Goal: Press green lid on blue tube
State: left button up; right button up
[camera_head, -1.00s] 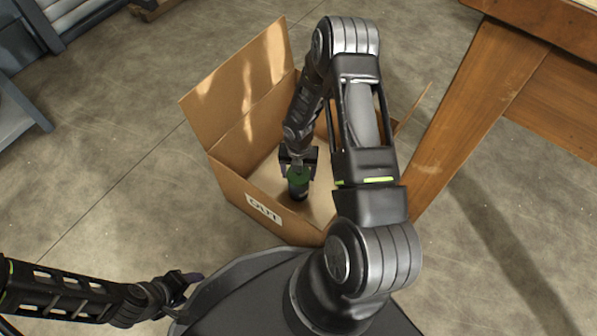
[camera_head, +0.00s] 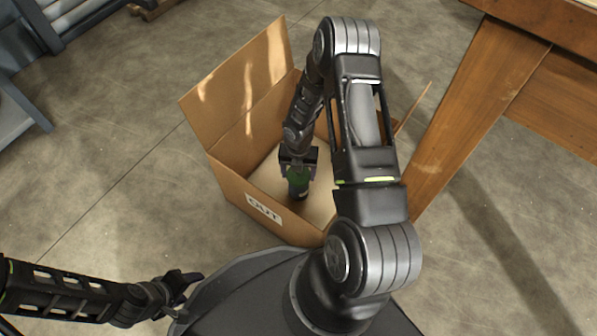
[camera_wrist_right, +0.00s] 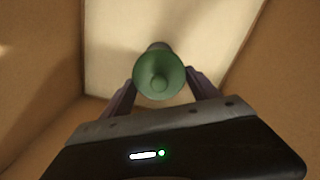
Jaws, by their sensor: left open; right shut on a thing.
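A green round part, which looks like the green lid (camera_head: 297,181), is between the fingers of my right gripper (camera_head: 298,172), inside the open cardboard box (camera_head: 240,198). In the right wrist view the green part (camera_wrist_right: 159,72) shows its round, cup-like end between both fingers of the right gripper (camera_wrist_right: 160,86). A dark piece shows beyond it, towards the box floor; no blue can be made out. My right gripper is shut on the green part. My left gripper (camera_head: 190,290) is open and empty at the lower left, beside my own base.
The box has open flaps and a label reading OUT (camera_head: 263,208). Its pale floor (camera_wrist_right: 125,45) looks bare around the held part. A wooden table (camera_head: 480,95) stands at the right. A grey metal frame (camera_head: 75,30) is at the upper left. The concrete floor left of the box is clear.

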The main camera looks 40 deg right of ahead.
dwell(0.7)
jog(key=o, duration=1.4)
jog(key=shift+o, duration=0.5)
jog(key=shift+r, duration=0.1)
jog(key=shift+r+p, duration=3)
jog(key=shift+r, duration=0.4)
grip_shut()
